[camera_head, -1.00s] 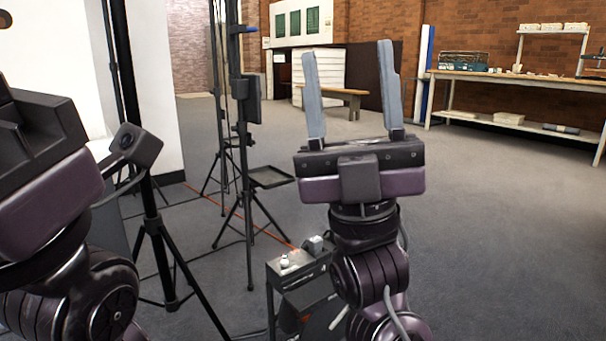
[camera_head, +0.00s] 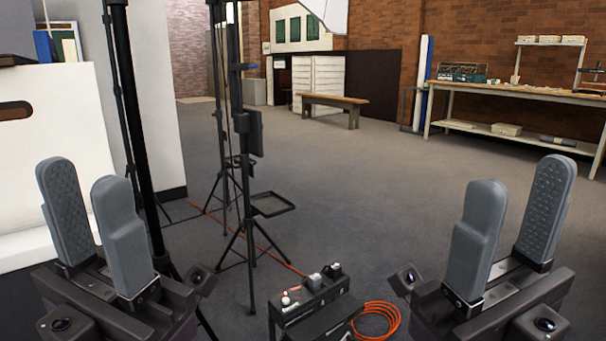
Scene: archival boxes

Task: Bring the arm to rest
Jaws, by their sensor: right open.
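My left gripper (camera_head: 84,176) is in the lower left of the head view, fingers pointing up and apart, with nothing between them. My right gripper (camera_head: 520,178) is in the lower right, fingers up, open and empty. The two grippers stand at about the same height, well apart. Most of both arms is out of view below the frame.
A white box-like object (camera_head: 45,130) with a dark handle slot stands behind my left gripper. A black tripod stand (camera_head: 245,180), a black case (camera_head: 310,300) and a coiled orange cable (camera_head: 378,318) are between the grippers. A workbench (camera_head: 520,92) stands far right. Open floor lies ahead.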

